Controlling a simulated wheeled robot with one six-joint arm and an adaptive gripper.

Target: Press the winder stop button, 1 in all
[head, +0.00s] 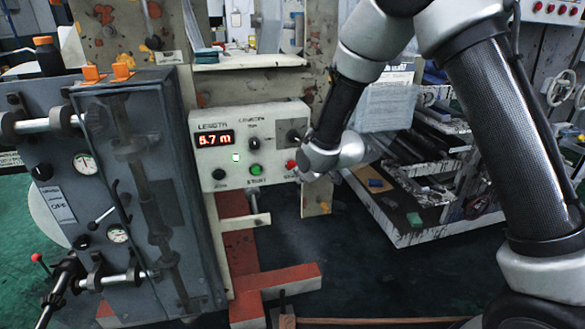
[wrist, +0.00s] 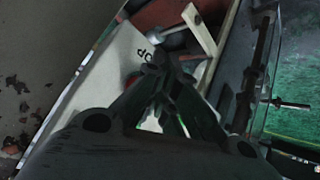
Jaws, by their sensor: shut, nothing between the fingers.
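The winder stop button (head: 291,165) is a small red button at the lower right of the cream control panel (head: 213,178) in the head view. Its label is partly covered by my wrist. My gripper (wrist: 158,66) is shut and empty in the wrist view, its fingertips over the panel beside upside-down printed letters. A bit of red shows beside the fingertips; the fingers hide most of that spot. In the head view my wrist is just right of the red button and the fingers are hard to make out. I cannot tell whether they touch the button.
A grey machine cabinet (head: 135,200) stands at left. A rack of parts (head: 420,190) stands at right.

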